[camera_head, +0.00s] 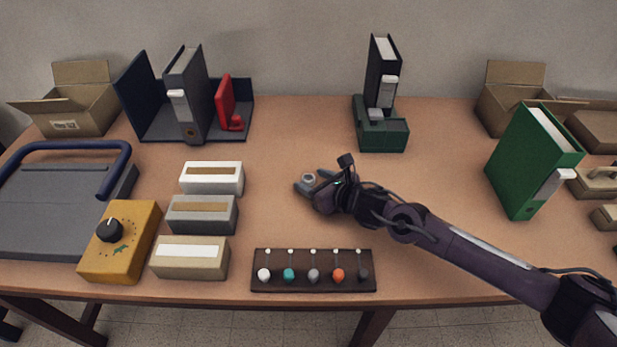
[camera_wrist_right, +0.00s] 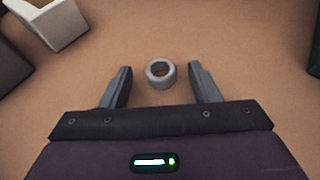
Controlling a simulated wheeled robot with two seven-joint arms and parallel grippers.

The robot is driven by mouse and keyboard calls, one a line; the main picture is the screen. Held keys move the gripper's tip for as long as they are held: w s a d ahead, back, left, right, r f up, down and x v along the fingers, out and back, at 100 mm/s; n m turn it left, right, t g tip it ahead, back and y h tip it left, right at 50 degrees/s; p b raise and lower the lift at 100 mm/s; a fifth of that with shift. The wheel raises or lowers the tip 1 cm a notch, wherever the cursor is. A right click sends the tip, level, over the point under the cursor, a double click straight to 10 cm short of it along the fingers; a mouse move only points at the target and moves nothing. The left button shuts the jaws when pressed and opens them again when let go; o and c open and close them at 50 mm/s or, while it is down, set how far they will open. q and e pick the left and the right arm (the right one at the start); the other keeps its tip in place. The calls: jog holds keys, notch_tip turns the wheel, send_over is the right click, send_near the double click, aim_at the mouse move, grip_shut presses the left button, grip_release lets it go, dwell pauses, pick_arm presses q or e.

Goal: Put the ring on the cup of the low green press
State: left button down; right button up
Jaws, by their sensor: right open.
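The ring (camera_head: 309,181) is a small grey ring standing alone on the table. It also shows in the right wrist view (camera_wrist_right: 161,84). My right gripper (camera_head: 311,178) is open, with its fingers low at the table on either side of the ring. In the wrist view the gripper (camera_wrist_right: 160,70) has a gap on both sides of the ring. The low green press (camera_head: 383,139) appears to be the dark green block at the back; a small grey part, perhaps its cup (camera_head: 375,114), shows on top. My left gripper is not in view.
A black binder (camera_head: 381,70) stands at the green block's back. Three label boxes (camera_head: 204,213) stand left of the ring, and a dark rack of coloured knobs (camera_head: 313,288) lies at the front. A green binder (camera_head: 525,160) stands right. The table between ring and green block is clear.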

jog(key=shift+c, duration=0.5)
jog(key=c, duration=1)
